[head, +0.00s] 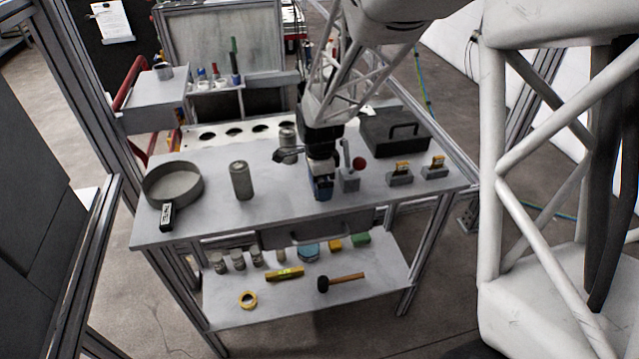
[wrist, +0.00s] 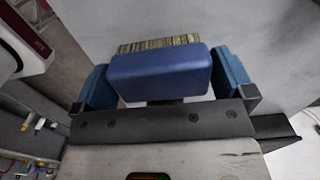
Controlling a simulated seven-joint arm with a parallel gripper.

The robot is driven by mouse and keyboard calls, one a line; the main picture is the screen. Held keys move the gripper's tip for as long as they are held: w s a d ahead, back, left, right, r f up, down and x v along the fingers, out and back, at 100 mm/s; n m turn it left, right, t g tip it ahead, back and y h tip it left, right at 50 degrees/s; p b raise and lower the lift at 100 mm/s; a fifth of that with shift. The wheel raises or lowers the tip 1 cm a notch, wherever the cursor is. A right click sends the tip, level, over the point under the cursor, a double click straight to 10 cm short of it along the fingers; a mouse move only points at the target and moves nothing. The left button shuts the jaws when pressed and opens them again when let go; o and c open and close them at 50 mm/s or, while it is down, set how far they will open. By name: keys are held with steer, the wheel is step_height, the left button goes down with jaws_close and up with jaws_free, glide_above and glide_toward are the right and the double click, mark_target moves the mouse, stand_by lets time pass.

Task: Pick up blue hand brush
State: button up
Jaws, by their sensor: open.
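The blue hand brush (wrist: 160,75) shows in the wrist view as a blue block with a strip of tan bristles along its far edge. It lies between the two blue finger pads of my gripper (wrist: 165,82), which are open with a gap visible at each side of the brush. In the head view my gripper (head: 322,188) is low over the grey table top, near its front edge right of the middle. The brush cannot be told apart from the blue fingers there. The brush's underside is hidden.
Beside my gripper stands a grey device with a red knob (head: 359,163). A metal can (head: 241,181) and a round pan (head: 174,184) stand left. Table between can and gripper is mostly clear.

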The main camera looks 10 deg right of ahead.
steer(key=shift+f, duration=0.55)
steer(key=c, duration=0.7)
steer(key=shift+c, duration=0.2)
steer(key=shift+r, duration=0.2)
steer(key=shift+r, duration=0.55)
step_height(320, 180, up, 2)
steer(key=shift+r, duration=0.1)
steer(key=s+r, duration=0.1)
steer(key=s, duration=1.5)
steer(key=shift+d+r, duration=0.2)
steer(key=shift+d, duration=0.05)
